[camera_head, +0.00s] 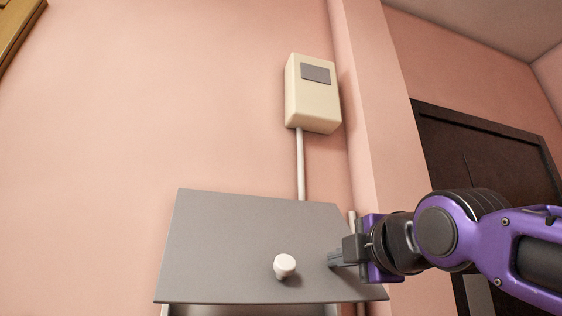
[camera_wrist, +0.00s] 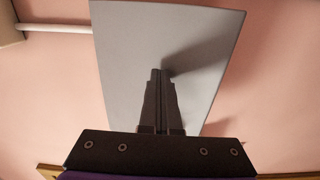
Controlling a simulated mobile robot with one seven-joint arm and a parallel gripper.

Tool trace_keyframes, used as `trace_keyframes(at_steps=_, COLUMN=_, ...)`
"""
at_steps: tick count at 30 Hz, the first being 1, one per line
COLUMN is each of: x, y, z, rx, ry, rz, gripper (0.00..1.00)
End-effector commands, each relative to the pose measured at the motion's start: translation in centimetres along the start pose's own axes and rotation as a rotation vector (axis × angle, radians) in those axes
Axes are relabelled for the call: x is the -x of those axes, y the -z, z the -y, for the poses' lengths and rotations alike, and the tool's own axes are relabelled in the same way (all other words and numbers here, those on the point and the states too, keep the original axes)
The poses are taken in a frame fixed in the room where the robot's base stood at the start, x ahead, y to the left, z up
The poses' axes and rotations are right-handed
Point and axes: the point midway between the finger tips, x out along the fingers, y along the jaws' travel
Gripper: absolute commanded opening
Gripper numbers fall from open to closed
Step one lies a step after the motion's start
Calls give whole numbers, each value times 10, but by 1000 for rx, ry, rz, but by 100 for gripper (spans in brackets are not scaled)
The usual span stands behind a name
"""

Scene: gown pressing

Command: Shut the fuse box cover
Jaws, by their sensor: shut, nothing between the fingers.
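The fuse box cover (camera_head: 240,235) is a flat grey panel with a white round knob (camera_head: 285,265), low in the head view. It stands lifted and tilted outward, with a little of the fuse box (camera_head: 250,310) showing under its lower edge. My gripper (camera_head: 334,259) is shut and empty in front of the cover's right part, to the right of the knob. In the wrist view my gripper (camera_wrist: 160,74) points at the grey cover (camera_wrist: 125,50) and casts a shadow on it. I cannot tell whether the fingertips touch it. The knob is not visible there.
A cream wall box (camera_head: 313,105) with a grey window hangs above, with a pale pipe (camera_head: 300,165) running down behind the cover. A wall pillar (camera_head: 375,130) and a dark door (camera_head: 490,150) stand at the right.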

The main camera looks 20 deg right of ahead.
Motion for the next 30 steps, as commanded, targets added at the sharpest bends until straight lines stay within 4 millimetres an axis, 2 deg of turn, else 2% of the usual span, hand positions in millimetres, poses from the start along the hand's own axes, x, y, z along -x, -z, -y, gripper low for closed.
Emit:
trace_keyframes(at_steps=16, x=-34, y=0, z=27, rx=1, ry=3, rz=-1, gripper=0)
trace_keyframes(at_steps=30, x=-33, y=0, z=28, rx=0, ry=0, rz=0, gripper=0)
